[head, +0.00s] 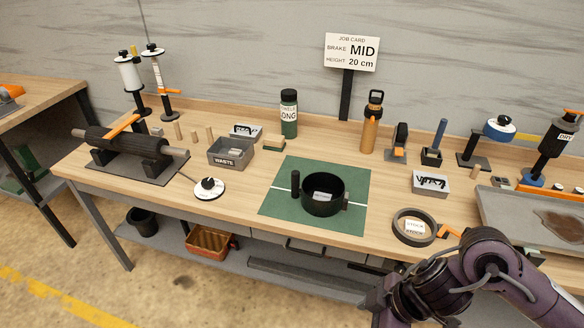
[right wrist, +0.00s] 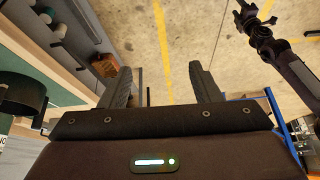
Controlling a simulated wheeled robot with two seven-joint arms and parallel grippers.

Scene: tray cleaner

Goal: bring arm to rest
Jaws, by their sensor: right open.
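My right arm (head: 465,268) comes in from the lower right of the head view, in front of the bench's front edge. Its gripper is mostly cut off at the bottom of that view. In the right wrist view, the right gripper (right wrist: 163,85) is open, its two dark fingers wide apart with only floor seen between them. It holds nothing. What seems to be my left arm (right wrist: 295,68) shows at the upper right of the right wrist view, with its gripper (right wrist: 243,14) small at the top edge. The left arm is outside the head view.
The workbench (head: 335,234) carries a green mat (head: 275,205) with a black pot (head: 322,204), and a dark ring (head: 398,228) near the right arm. A grey tray (head: 500,212) is at the right. The floor (right wrist: 180,30) before the bench looks clear.

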